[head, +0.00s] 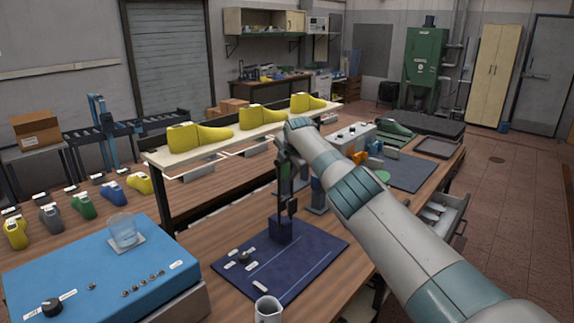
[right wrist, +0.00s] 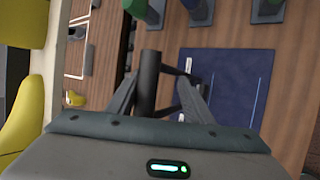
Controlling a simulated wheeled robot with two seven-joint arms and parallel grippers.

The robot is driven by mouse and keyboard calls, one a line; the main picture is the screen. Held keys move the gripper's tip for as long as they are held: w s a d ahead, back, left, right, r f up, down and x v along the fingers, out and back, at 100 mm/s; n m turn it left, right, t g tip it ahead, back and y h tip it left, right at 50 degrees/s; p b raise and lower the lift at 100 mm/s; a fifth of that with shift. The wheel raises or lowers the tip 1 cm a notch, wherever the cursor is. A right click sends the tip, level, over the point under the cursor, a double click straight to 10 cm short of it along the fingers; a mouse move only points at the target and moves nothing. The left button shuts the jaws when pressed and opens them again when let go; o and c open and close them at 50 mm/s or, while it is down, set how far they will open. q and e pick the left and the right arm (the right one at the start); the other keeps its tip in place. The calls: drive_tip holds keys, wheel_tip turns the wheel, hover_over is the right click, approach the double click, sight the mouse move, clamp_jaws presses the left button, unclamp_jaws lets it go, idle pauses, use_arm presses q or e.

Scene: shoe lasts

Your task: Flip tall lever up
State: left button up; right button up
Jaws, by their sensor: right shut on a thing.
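My right gripper (head: 289,200) reaches down over the dark blue mat on the bench. In the right wrist view its two fingers (right wrist: 160,105) stand on either side of a dark upright cylinder (right wrist: 149,75), which looks like the tall lever. The gripper is shut on it, though the exact contact is hard to see. In the head view a dark blue block (head: 282,231) stands on the mat below the fingers; the lever itself is mostly hidden by the gripper. My left gripper is not in view.
The mat (head: 325,243) also bears a small black knob (head: 244,257). A raised shelf (head: 216,142) with yellow shoe lasts runs close behind my right arm.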

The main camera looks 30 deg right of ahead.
drive_tip(key=shift+s+d+r, duration=0.1)
drive_tip(key=shift+d, duration=0.15)
drive_tip(key=shift+s+d+r+b, duration=0.1)
drive_tip(key=shift+s+r+b, duration=0.2)
drive_tip(key=shift+r+b, duration=0.2)
drive_tip(key=a+b+v, duration=0.1)
drive_tip(key=b+v, duration=0.4)
drive_tip(key=v, duration=1.1)
drive_tip(key=shift+b, duration=0.35)
drive_tip(key=shift+s+f, duration=0.1)
drive_tip(key=shift+f, duration=0.1)
